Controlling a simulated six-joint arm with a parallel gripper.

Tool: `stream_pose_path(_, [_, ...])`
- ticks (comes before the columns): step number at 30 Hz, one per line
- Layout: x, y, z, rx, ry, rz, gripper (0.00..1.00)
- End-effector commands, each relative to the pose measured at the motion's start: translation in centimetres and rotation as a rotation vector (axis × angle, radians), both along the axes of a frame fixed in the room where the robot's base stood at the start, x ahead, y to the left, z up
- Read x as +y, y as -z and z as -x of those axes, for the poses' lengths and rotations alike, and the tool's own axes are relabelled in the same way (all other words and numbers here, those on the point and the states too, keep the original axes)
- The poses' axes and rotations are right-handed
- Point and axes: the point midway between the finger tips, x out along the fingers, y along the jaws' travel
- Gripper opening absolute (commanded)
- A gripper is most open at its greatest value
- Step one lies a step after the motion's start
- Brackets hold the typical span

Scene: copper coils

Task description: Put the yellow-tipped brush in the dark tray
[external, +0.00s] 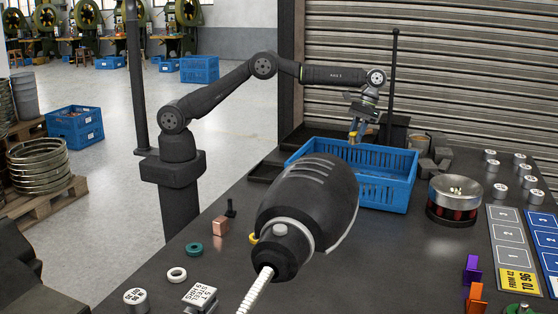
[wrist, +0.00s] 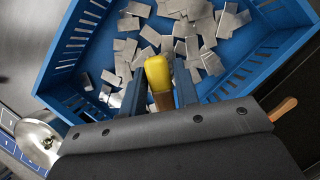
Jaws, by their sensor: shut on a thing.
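My gripper (external: 356,134) hangs over the blue crate in the external view, pointing down. It is shut on the yellow-tipped brush (wrist: 158,72), whose yellow end shows between the fingers in the wrist view, with a brownish part below it. The rest of the brush is hidden by the gripper. In the external view the brush is only a small yellowish spot at the fingers. A low dark tray (external: 264,174) appears to lie left of the crate, partly hidden by the crate and a large dark lamp-like head.
The blue crate (external: 386,194) holds loose metal plates (wrist: 185,35). The lamp-like head (external: 312,195) blocks much of the table's middle. A dark post (external: 393,85) stands behind the crate. A round metal-topped device (external: 455,190) stands right of it. A wooden handle (wrist: 284,108) shows at right.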

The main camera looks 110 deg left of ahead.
Motion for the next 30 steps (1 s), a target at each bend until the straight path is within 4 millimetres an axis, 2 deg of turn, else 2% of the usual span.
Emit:
stream_pose_path(1, [2.6,-0.2,0.6,0.0,-0.121,0.0,0.05])
stream_pose_path(8, [12.9,-0.4,3.4,-0.001,-0.716,0.0,0.05])
stream_pose_path(14, [21.9,-0.5,7.3,-0.001,-1.244,0.0,0.05])
stream_pose_path(18, [27.7,-0.6,10.6,-0.001,-1.596,0.001,0.05])
stream_pose_path(21, [31.3,-0.7,13.0,0.0,-1.819,-0.001,0.05])
stream_pose_path(24, [33.9,-0.8,14.9,-0.001,-1.993,0.0,0.05])
stream_pose_path(30, [37.2,-0.9,17.7,0.001,-2.216,0.0,0.05])
